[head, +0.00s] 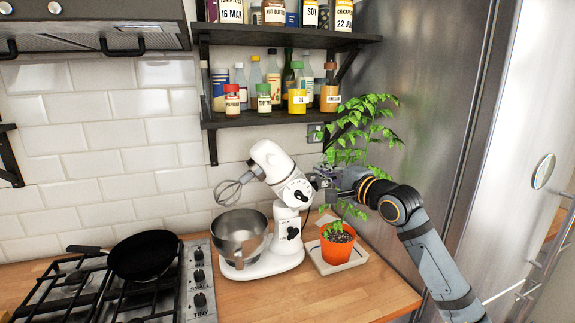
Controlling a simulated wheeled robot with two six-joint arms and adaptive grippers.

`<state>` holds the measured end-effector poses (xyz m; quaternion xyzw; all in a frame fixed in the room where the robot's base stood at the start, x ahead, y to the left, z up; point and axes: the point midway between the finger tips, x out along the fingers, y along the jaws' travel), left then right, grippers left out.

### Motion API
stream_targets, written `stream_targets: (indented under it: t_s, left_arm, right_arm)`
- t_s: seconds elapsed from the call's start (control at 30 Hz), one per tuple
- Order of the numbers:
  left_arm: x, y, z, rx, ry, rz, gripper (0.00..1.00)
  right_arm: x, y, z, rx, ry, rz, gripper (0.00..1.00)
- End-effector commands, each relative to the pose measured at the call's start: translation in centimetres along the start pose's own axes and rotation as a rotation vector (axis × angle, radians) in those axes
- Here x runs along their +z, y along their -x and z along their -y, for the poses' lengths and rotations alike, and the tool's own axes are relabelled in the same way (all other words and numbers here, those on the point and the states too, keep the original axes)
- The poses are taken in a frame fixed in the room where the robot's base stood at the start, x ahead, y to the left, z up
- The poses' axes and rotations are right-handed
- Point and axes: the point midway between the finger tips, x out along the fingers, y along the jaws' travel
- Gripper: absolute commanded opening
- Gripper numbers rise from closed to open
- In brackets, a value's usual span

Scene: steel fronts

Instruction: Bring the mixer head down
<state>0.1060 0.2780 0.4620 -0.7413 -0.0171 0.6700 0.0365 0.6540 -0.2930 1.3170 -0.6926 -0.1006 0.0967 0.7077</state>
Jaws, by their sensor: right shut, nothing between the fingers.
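A white stand mixer (290,230) stands on the wooden counter. Its head (272,164) is tilted up and back, with the wire whisk (229,191) raised above and left of the steel bowl (238,236). My right gripper (318,181) is shut and empty. It is at the right, rear end of the mixer head, close to it; I cannot tell whether it touches. The fingertips are small and partly hidden against the mixer and the plant. My left gripper is not in view.
A potted plant (338,244) stands on a pale tray (325,267) right of the mixer, its leaves around my right arm. A gas hob with a black pan (144,257) is at left. Shelves with bottles (297,97) hang above. A steel fridge (425,90) is at right.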

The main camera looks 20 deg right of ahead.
Motion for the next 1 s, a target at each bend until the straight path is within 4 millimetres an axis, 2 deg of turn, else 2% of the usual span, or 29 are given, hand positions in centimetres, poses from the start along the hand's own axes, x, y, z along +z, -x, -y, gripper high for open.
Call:
stream_targets:
  t_s: [0.13,0.27,0.67,0.8,1.0]
  left_arm:
    - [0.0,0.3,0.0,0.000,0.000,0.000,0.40]
    - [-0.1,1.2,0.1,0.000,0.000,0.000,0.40]
    - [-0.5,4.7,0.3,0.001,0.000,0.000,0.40]
    - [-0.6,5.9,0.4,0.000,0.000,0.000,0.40]
    - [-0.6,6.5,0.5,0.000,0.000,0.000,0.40]
  right_arm:
    - [-0.1,-0.3,0.1,-0.001,-0.005,-0.001,0.00]
    - [0.0,-1.8,0.3,-0.001,-0.009,0.000,0.00]
    - [0.2,-10.3,0.3,0.003,-0.004,0.001,0.00]
    - [2.5,-10.7,0.2,0.004,-0.001,0.002,0.00]
    - [3.8,-11.0,-0.1,0.003,0.001,0.000,0.00]
